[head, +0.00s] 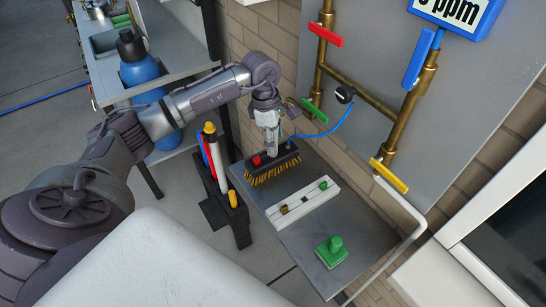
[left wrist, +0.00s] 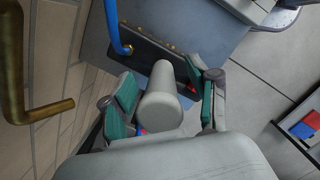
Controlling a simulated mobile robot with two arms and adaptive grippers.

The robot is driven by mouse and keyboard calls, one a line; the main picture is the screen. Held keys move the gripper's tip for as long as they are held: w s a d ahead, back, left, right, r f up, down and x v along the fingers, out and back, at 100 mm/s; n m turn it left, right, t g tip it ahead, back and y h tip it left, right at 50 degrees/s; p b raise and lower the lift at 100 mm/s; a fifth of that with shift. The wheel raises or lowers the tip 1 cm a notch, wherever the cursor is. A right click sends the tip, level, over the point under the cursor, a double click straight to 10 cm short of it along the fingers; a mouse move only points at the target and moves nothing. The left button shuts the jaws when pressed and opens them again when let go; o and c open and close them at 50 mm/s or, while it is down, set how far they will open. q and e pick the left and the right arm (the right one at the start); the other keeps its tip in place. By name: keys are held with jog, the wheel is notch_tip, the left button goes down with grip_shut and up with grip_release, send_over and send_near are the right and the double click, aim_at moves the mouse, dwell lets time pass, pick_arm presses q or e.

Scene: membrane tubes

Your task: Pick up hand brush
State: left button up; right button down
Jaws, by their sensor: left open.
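The hand brush (head: 272,168) has a black body, orange bristles and a pale grey upright handle. It rests on the grey side table. My left gripper (head: 269,122) points down over the handle from above. In the left wrist view the rounded handle (left wrist: 163,88) stands between the teal pads of my left gripper (left wrist: 163,103). The fingers are open on either side of it, and I cannot tell whether a pad touches it. The black body (left wrist: 150,48) shows beyond the handle. My right gripper is in neither view.
A white block (head: 303,203) with small coloured fittings and a green stamp-like piece (head: 331,252) share the table (head: 365,238). A black holder with tubes (head: 235,215) stands to its left. Brass pipes (head: 365,95) and a blue hose (head: 325,132) are close behind.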

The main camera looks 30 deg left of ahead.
pick_arm(q)
jog(key=shift+c, duration=0.8)
grip_shut()
jog(key=shift+w+r, duration=0.1)
jog(key=shift+r, duration=0.05)
